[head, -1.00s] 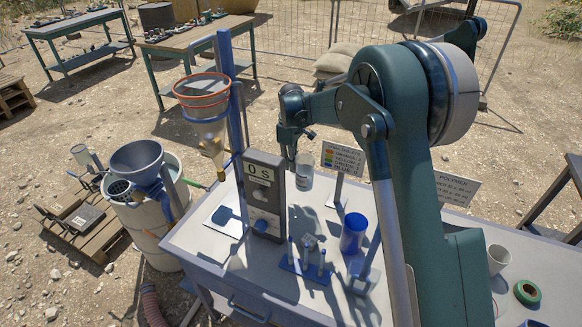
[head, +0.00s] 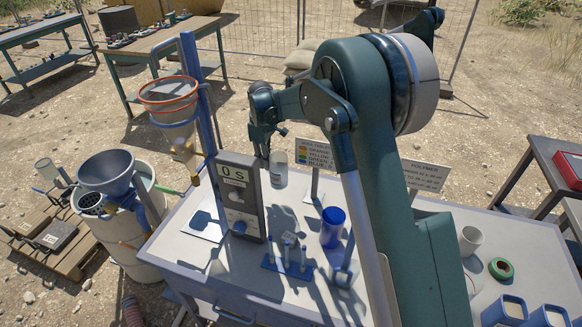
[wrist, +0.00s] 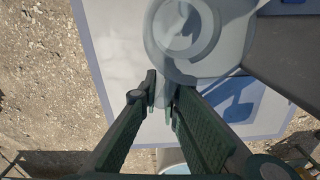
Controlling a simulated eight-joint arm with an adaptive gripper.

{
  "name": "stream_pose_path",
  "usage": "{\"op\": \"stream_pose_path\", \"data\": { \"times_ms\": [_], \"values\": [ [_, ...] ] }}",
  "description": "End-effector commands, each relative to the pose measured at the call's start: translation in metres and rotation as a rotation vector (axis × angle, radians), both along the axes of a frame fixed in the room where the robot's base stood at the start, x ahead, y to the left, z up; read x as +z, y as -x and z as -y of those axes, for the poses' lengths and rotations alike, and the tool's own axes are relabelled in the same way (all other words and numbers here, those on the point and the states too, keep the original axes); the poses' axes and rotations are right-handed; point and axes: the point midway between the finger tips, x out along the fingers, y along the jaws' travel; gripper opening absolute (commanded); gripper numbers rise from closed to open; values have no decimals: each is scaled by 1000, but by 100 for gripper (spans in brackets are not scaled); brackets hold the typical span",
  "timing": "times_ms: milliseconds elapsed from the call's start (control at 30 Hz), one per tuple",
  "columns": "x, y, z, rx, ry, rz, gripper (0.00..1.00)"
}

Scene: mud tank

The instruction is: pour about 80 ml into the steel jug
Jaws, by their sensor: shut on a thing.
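My gripper (head: 266,150) is over the back of the grey table (head: 265,300), beside the sign post. It is shut on a pale grey vessel (head: 279,168), which looks upright and carries a small label. In the wrist view, the two fingers (wrist: 162,95) close at the near edge of this round vessel (wrist: 188,28). I cannot tell its contents or whether it is the steel jug. A pale open cup (head: 470,240) stands at the right of the table, also of unclear material. A blue cylindrical cup (head: 332,227) stands nearer the middle.
A grey timer box (head: 239,197) stands just left of my gripper. Beyond it a funnel (head: 168,98) hangs on a blue stand. A small blue rack (head: 287,262), green tape roll (head: 501,268) and blue containers (head: 503,311) occupy the table. A barrel (head: 125,235) stands left.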

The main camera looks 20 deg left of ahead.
Motion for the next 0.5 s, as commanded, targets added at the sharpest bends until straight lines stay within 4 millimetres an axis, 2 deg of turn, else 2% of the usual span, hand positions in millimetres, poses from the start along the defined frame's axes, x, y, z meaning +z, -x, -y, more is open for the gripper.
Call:
{"op": "stream_pose_path", "data": {
  "times_ms": [267,500],
  "values": [
    [24,0,0,0,0,0,0],
    [74,0,0,0,0,0,0]
  ]
}}
